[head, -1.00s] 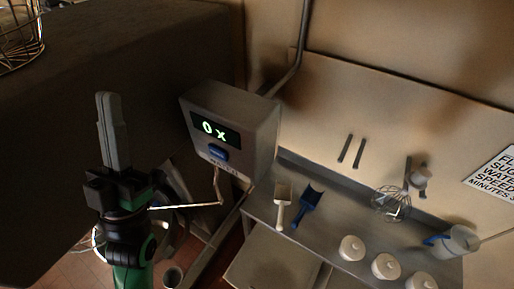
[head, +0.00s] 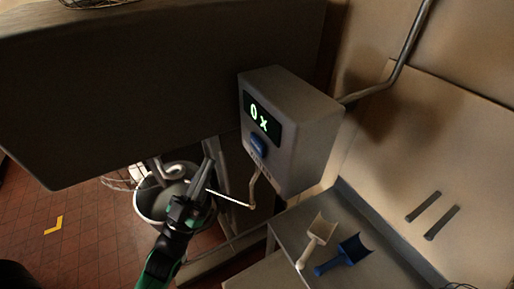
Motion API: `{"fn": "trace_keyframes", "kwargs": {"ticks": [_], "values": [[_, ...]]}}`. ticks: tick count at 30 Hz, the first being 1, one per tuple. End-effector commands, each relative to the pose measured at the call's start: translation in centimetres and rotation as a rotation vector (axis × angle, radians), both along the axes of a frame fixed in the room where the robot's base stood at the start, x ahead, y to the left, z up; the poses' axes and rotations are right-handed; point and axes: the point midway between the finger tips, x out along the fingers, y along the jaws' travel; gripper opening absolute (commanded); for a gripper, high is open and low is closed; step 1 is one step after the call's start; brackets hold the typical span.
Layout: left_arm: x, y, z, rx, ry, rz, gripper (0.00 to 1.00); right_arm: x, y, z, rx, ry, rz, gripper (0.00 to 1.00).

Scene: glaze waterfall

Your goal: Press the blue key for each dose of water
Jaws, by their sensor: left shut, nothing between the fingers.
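The grey water dispenser box (head: 305,115) is fixed at the wall in the head view. Its dark display (head: 261,117) reads "0 x" in green. The blue key (head: 259,145) sits just below the display. A thin bent spout (head: 255,187) hangs under the box. My left gripper (head: 209,160) is shut and empty, pointing up, to the left of the blue key and apart from it in the picture. A large round bowl (head: 150,206) with a spiral hook over it stands behind my left gripper. My right gripper is not in view.
A big dark machine body (head: 150,95) overhangs the upper left. A steel shelf (head: 372,212) at right holds a white scoop (head: 316,236) and a blue scoop (head: 345,253). Two dark strips (head: 441,222) are on the wall. The tiled floor (head: 60,200) is open at lower left.

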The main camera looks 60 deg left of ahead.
Motion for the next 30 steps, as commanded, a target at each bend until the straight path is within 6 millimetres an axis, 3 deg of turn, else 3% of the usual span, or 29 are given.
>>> {"fn": "trace_keyframes", "kwargs": {"ticks": [8, 14, 18, 22, 30], "values": [[0.7, 0.0, 0.1, 0.001, -0.005, -0.002, 0.00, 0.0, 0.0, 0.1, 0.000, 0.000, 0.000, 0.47], [3.3, -0.1, 0.1, -0.002, -0.003, -0.007, 0.00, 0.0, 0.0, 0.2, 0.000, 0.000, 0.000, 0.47], [5.4, -0.1, 0.7, -0.001, -0.002, -0.009, 0.00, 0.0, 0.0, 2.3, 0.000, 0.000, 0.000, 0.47], [7.1, -0.1, 0.3, 0.000, -0.001, -0.005, 0.00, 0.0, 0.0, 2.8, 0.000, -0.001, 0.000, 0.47], [8.8, -0.1, 0.1, 0.001, -0.001, -0.002, 0.00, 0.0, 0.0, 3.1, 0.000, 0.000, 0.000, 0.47]]}}
